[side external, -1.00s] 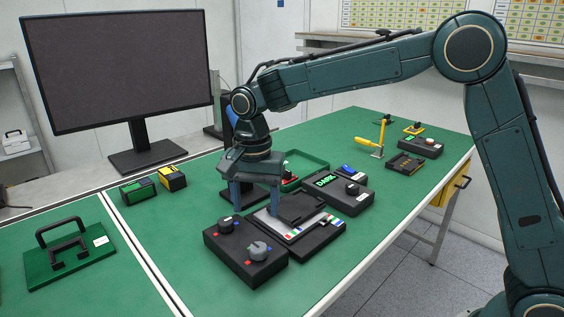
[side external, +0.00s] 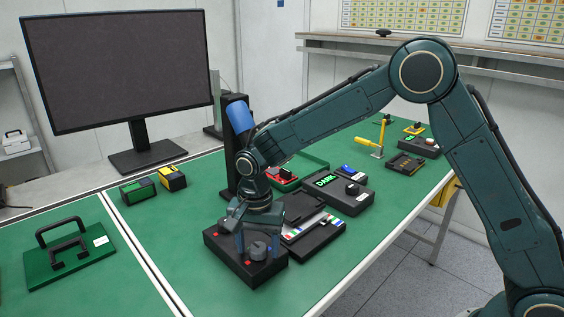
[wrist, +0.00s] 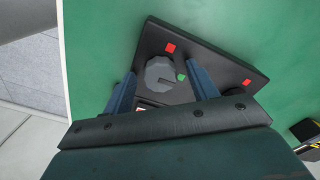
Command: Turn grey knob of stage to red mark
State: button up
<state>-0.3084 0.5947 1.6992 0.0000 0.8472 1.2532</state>
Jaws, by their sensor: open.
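The grey knob (side external: 258,251) sits at the front end of the black stage box (side external: 219,248). In the wrist view the knob (wrist: 157,73) shows as a pale disc with a dark notch. One red mark (wrist: 170,48) lies close to it on the box, and another red mark (wrist: 247,82) is near the box's far corner. A green mark (wrist: 182,78) is at the knob's edge. My gripper (side external: 259,248) is open, its fingers pointing down on either side of the knob. I cannot tell whether they touch it. The box's other, dark knob is hidden behind my gripper.
A black unit with a white plate (side external: 313,232) stands right beside the box. A box with a green display reading DARK (side external: 337,190) is behind it. A dark post (side external: 229,165) stands close behind my wrist.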

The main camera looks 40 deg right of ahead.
jog(key=c, duration=1)
jog(key=shift+n, duration=0.4)
jog(key=n, duration=0.8)
jog(key=shift+d, duration=0.1)
jog(key=n, duration=0.4)
jog(key=shift+n, duration=0.3)
jog(key=n, duration=0.4)
jog(key=shift+n, duration=0.3)
